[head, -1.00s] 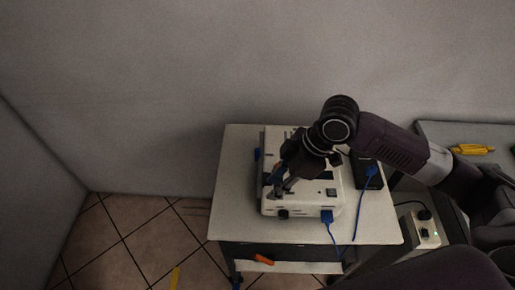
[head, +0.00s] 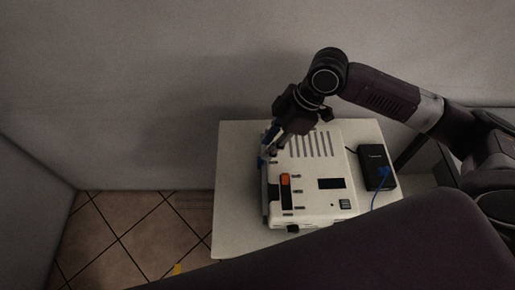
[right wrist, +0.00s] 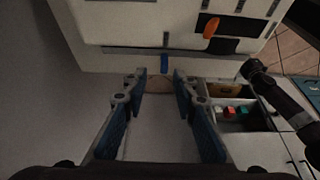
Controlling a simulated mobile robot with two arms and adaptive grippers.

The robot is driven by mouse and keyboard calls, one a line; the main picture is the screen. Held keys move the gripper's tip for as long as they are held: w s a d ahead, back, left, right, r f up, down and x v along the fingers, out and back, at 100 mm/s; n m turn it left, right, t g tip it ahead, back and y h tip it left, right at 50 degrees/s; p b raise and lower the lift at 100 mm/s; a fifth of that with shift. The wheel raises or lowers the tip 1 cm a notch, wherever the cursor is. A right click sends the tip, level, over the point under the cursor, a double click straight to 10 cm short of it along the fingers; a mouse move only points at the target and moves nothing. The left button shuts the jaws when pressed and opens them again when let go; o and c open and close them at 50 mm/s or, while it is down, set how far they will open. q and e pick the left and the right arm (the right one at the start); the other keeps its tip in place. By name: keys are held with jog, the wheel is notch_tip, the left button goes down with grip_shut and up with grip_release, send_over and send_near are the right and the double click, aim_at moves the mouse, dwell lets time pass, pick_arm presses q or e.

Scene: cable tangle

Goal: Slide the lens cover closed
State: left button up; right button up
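A white projector-like box (head: 312,205) sits on the cart top. A blue tab (right wrist: 164,63) in a dark slot along the box's side shows in the right wrist view; it looks like the lens cover's handle. My right gripper (right wrist: 160,79) is open, its blue-padded fingers apart with the tab between and just beyond their tips. I see no clear contact. In the head view my right gripper (head: 268,153) is at the box's far left corner, partly hiding that side. The lens itself cannot be made out. My left gripper is not in view.
An orange slider (head: 285,181) is on the box's top, and a black adapter (head: 376,166) with a blue cable lies right of it. The pale cart top (head: 233,200) is bare at left. A grey wall stands behind. My own dark arm part covers the front right.

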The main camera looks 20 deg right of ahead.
aim_at(260, 158)
jog(key=f, duration=0.1)
jog(key=a+f, duration=0.1)
jog(key=f, duration=0.1)
jog(key=shift+s+a+f+p, duration=0.2)
jog(key=shift+s+a+p, duration=0.15)
jog(key=shift+s+p, duration=0.05)
jog(key=shift+w+x, duration=0.25)
jog(key=shift+x, duration=0.75)
jog(key=shift+w+f, duration=0.1)
jog(key=shift+f, duration=0.1)
grip_shut()
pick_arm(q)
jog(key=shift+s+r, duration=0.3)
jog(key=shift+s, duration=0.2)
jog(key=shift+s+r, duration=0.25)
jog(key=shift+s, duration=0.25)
